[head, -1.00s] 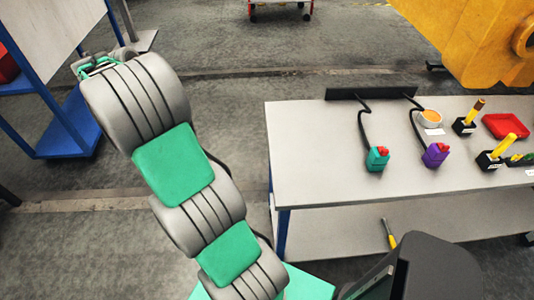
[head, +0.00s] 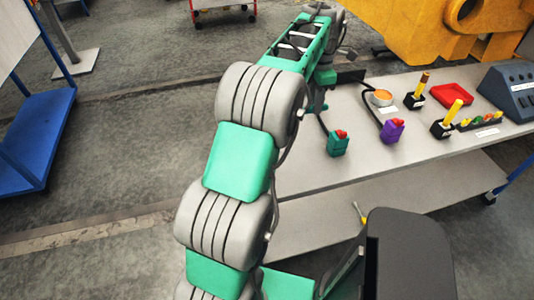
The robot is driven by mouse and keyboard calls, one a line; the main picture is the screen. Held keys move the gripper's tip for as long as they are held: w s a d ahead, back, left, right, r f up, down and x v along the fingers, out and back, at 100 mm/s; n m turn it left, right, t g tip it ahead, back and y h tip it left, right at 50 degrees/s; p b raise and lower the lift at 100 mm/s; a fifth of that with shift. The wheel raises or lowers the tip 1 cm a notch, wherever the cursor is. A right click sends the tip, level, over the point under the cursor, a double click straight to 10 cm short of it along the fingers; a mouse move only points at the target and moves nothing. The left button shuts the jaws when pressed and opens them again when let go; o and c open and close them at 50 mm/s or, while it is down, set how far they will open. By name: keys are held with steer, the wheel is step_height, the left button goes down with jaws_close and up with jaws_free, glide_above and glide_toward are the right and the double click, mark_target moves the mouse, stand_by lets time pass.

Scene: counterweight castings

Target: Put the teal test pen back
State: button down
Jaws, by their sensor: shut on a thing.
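The end of my arm reaches over the back left of the workbench, behind my own arm links. My gripper's fingers and anything between them are hidden there. I cannot make out a teal test pen anywhere in the head view. A teal box-shaped holder or device (head: 338,146) with a red top stands on the left part of the bench, a dark cable running to it. A similar purple one (head: 391,132), also with a red top and a cable, stands to its right.
The grey workbench (head: 420,153) also bears an orange round dish (head: 379,97), black blocks with upright sticks (head: 442,128), a red tray (head: 452,95) and a dark console (head: 510,90). A large yellow casting (head: 410,30) stands behind.

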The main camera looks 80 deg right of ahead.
steer(key=shift+s, duration=1.05)
steer(key=w+a+f, duration=0.1)
steer(key=w, duration=0.1)
steer(key=w+a+f+p, duration=0.1)
steer(key=w+a, duration=0.1)
steer(key=w, duration=0.1)
steer(key=w+a+f, duration=0.1)
steer(key=w, duration=0.2)
steer(key=shift+w+a+f+p, duration=0.15)
steer(key=shift+a+f+p, duration=0.2)
steer(key=shift+f+p, duration=0.05)
steer(key=w+f, duration=0.1)
steer(key=f, duration=0.1)
steer(key=w+a+f, duration=0.1)
steer(key=w+a+f+p, duration=0.1)
steer(key=f, duration=0.1)
steer(key=shift+w+f, duration=0.3)
step_height(320, 180, down, 3)
steer(key=shift+w+r+p, duration=0.1)
steer(key=shift+w+p, duration=0.05)
steer(key=shift+p, duration=0.2)
steer(key=shift+f, duration=0.35)
steer(key=shift+f, duration=0.1)
steer(key=shift+f, duration=0.15)
steer(key=c, duration=1.2)
jaws_free()
